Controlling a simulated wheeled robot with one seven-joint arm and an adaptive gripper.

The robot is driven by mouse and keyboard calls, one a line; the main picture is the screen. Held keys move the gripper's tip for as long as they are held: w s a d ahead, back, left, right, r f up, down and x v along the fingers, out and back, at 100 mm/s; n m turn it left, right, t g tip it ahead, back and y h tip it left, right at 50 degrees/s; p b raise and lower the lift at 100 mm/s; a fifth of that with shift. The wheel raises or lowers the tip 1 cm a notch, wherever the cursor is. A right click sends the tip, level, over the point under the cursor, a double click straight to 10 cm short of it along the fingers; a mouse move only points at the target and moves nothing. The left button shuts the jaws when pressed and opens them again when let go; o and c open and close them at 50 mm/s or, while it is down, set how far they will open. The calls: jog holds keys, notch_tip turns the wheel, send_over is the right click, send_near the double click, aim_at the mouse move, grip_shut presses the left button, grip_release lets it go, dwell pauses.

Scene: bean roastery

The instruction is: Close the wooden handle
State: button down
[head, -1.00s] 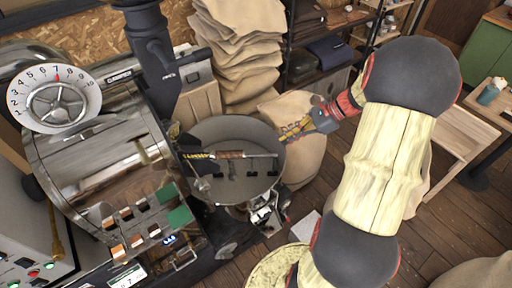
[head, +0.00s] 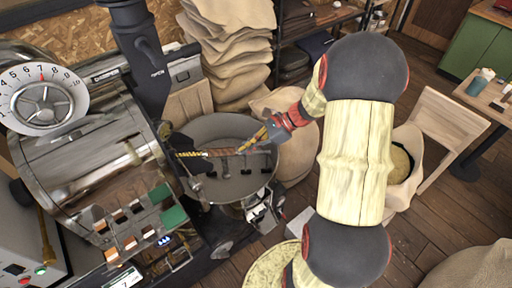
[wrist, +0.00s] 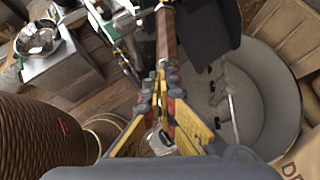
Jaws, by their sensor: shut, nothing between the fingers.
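The wooden handle (head: 222,152) is a brown grip on a bar that lies across the round cooling pan (head: 262,185) of the roaster. In the wrist view the handle (wrist: 166,35) points straight at my fingertips from above. My gripper (head: 245,149) is shut and empty, with its tips over the pan at the right end of the bar. In the wrist view the yellow fingers of my gripper (wrist: 161,72) meet close to the handle's near end. I cannot tell whether they touch it.
The roaster drum (head: 80,165) stands to the left, with a dark upright pipe (head: 142,55) behind the pan. Stacked sacks (head: 235,45) are at the back. A full sack (head: 298,150) stands right of the pan. A wooden chair (head: 445,125) is farther right; floor shows between.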

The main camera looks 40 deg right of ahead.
aim_at(223, 152)
jog(key=shift+w+a, duration=0.1)
jog(key=shift+a, duration=0.05)
jog(key=w+a, duration=0.2)
jog(key=a, duration=0.1)
jog(key=w+a+p, duration=0.1)
jog(key=a, duration=0.2)
jog(key=w+a, duration=0.2)
jog(key=a, duration=0.1)
jog(key=shift+w+a, duration=0.25)
jog(key=shift+w, duration=0.1)
jog(key=shift+s+d+p, duration=0.1)
jog(key=shift+d+p, duration=0.05)
jog(key=shift+p, duration=0.15)
jog(key=shift+s+d, duration=0.15)
jog(key=shift+d, duration=0.15)
jog(key=d, duration=0.1)
jog(key=s+d, duration=0.1)
jog(key=d, duration=0.1)
jog(key=shift+s+d+r+p, duration=0.15)
jog(key=shift+s+r+p, duration=0.15)
jog(key=shift+s+p, duration=0.1)
jog(key=v, duration=0.9)
jog(key=shift+p, duration=0.35)
jog(key=shift+s+d+r, duration=0.1)
